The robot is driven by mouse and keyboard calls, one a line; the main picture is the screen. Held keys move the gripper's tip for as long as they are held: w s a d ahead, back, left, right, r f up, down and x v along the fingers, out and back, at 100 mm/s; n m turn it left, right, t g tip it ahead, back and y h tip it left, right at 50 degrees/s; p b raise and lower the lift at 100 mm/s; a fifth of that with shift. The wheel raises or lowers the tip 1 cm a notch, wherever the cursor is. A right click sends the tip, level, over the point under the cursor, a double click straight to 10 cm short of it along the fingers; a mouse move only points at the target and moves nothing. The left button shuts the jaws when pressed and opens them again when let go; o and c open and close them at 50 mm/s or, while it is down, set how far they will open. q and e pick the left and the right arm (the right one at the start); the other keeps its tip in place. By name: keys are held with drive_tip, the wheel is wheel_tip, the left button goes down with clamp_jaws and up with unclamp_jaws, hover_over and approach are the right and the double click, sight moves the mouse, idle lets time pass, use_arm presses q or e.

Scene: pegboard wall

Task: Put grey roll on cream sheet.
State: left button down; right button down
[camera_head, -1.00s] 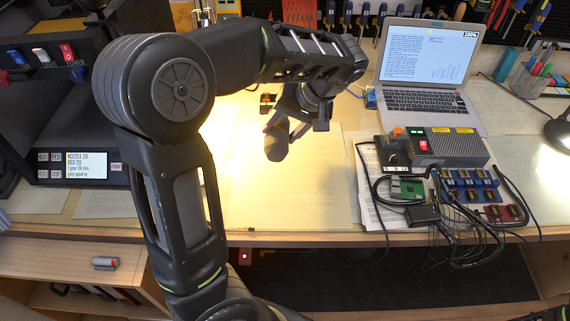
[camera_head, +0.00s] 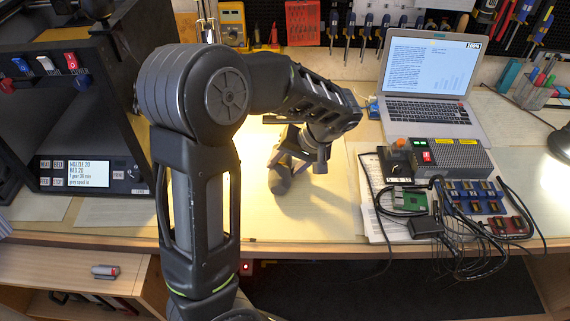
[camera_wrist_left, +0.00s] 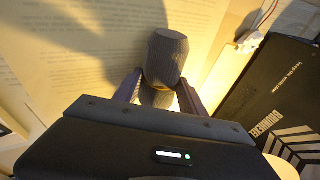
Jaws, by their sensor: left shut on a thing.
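The grey roll (camera_head: 279,181) is held in my left gripper (camera_head: 292,164), over the cream sheet (camera_head: 305,218) on the workbench. In the left wrist view the roll (camera_wrist_left: 165,62) is a dark grey ribbed cylinder between the two fingers of my left gripper (camera_wrist_left: 158,90). The cream sheet, with faint printed lines (camera_wrist_left: 70,75), lies beneath and left of it, with the gripper's shadow across it. I cannot tell whether the roll touches the sheet. My arm hides part of the sheet in the head view. My right gripper is not in view.
An open laptop (camera_head: 430,65), a grey power unit (camera_head: 440,158) and a tangle of cables with connector blocks (camera_head: 480,195) stand to the right. A black machine with a small screen (camera_head: 85,175) stands at the left. The sheet's right part is clear.

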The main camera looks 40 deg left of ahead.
use_arm(q)
drive_tip(key=c, duration=0.9)
unclamp_jaws()
drive_tip(key=p+v, duration=0.1)
drive_tip(key=v, duration=1.1)
drive_tip(key=shift+s, duration=0.1)
